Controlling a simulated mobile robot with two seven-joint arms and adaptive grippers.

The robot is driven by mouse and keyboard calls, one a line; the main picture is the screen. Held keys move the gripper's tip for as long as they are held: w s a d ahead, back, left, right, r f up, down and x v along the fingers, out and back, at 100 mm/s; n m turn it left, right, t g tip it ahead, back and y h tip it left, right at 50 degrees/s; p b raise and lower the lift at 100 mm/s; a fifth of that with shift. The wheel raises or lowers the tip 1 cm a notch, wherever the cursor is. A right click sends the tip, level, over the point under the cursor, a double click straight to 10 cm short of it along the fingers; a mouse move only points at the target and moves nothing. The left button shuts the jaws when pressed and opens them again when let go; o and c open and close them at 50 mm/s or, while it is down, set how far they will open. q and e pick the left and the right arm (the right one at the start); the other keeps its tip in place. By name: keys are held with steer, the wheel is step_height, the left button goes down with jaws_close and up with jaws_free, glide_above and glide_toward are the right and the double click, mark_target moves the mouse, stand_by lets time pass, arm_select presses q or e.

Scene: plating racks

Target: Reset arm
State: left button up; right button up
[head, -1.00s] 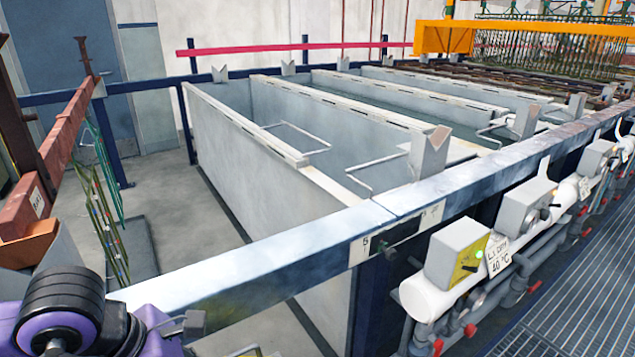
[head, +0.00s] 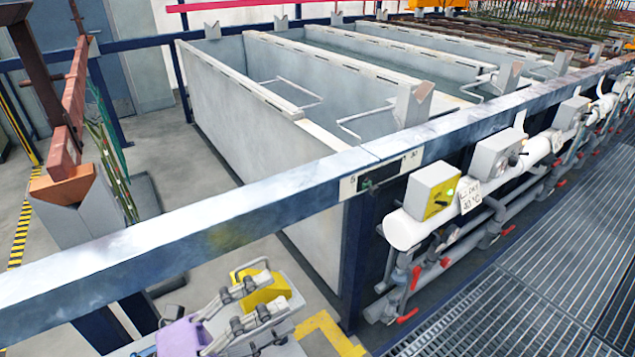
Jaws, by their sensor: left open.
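My left gripper (head: 265,297) shows at the bottom of the head view, left of centre, with a purple part of my arm behind it. Its two jointed grey fingers point up and to the right and stand apart. I see nothing held between them. My right gripper is not in view.
Open grey tanks (head: 255,160) stand beyond the rail. A white pipe with valve boxes (head: 432,190) runs along the rail's right side, above a grating walkway (head: 500,285). A rust-red beam (head: 68,150) rests on a support at left. A yellow object (head: 262,288) shows by the gripper.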

arm_select(q)
steer(key=a+f+n+t+y+p, duration=0.2)
steer(key=a+f+n+t+y, duration=0.4)
steer(key=a+f+n+y, duration=1.1)
steer(key=s+d+f+n+g, duration=0.2)
steer(key=s+f+n+g, duration=0.1)
steer(key=s+f+n, duration=0.2)
steer(key=s+d+f+n+g+p, duration=0.1)
steer(key=s+f+n+g, duration=0.2)
steer(key=s+f+n, duration=0.3)
steer(key=s+f, duration=0.3)
steer(key=s, duration=0.2)
steer(key=shift+d+f+n+g, duration=0.2)
steer(key=shift+d+n+g, duration=0.1)
steer(key=shift+d+g, duration=0.1)
